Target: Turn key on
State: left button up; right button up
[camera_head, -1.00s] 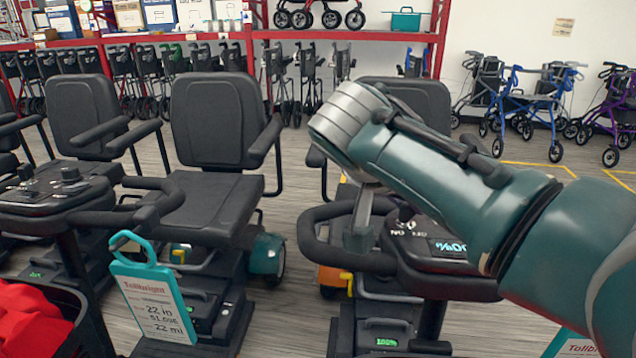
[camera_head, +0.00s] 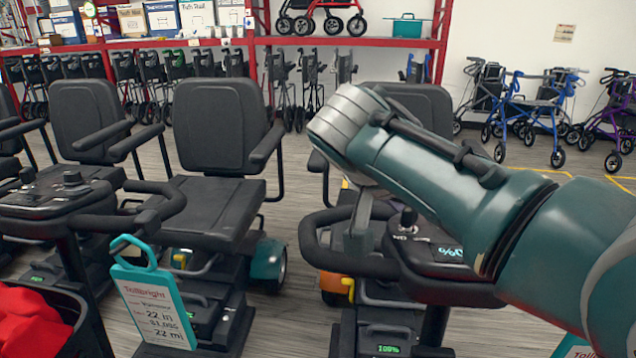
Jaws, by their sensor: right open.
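The scooter in front of me on the right has a black console (camera_head: 440,262) with a loop handlebar (camera_head: 312,246), a round knob (camera_head: 408,218) and a lit blue-white display (camera_head: 450,251). I cannot make out a key; my right arm covers part of the console. My right gripper (camera_head: 357,238) points down over the left part of the console, within the handlebar loop. Its jaws are open and seen nearly edge-on, with nothing visible between them. I cannot tell whether the fingers touch the console. My left gripper is not in view.
More scooters with black seats (camera_head: 220,122) stand to the left. A teal price tag (camera_head: 152,305) hangs on one, and a dark basket with red contents (camera_head: 32,325) is at lower left. Walkers (camera_head: 530,115) line the back right, beside a red shelf (camera_head: 350,43).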

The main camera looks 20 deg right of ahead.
jog(key=shift+a, duration=0.1)
jog(key=shift+s+a+r, duration=0.1)
jog(key=shift+a+r, duration=0.15)
jog(key=shift+r, duration=0.1)
jog(key=p+v, duration=0.1)
jog(key=v, duration=0.8)
jog(key=shift+p, duration=0.4)
jog(key=shift+s, duration=0.15)
